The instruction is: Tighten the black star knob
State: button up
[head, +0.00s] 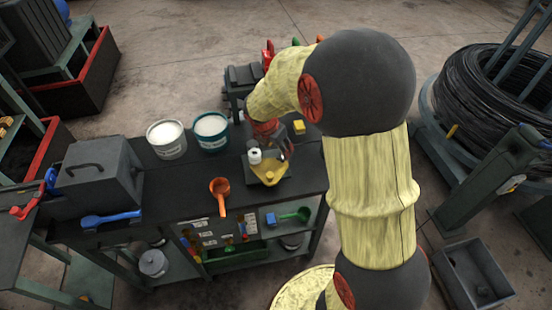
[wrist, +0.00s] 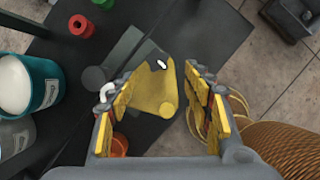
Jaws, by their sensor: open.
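A yellow fixture (head: 271,172) sits on a grey plate on the dark bench, with a white cylindrical part (head: 254,156) at its left. In the wrist view the yellow fixture (wrist: 155,92) lies below and between my fingers. A small dark part with a white spot (wrist: 158,63) is at its upper end; it may be the black star knob, but its star shape cannot be made out. My gripper (wrist: 159,80) is open, its yellow-padded fingers wide apart with nothing seen between them. In the head view my gripper (head: 272,146) is over the fixture, partly hidden by my arm.
Two buckets (head: 166,139) (head: 211,130) and an orange ladle (head: 220,190) stand left of the fixture. A grey box (head: 98,174) and a blue tool (head: 110,218) are farther left. A yellow block (head: 299,127) lies behind.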

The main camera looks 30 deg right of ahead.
aim_at(281, 157)
jog(key=shift+n, duration=0.8)
jog(key=b+x, duration=0.1)
jog(key=x, duration=0.7)
jog(key=shift+w, duration=0.2)
jog(key=c, duration=1.2)
jog(key=shift+o, duration=0.2)
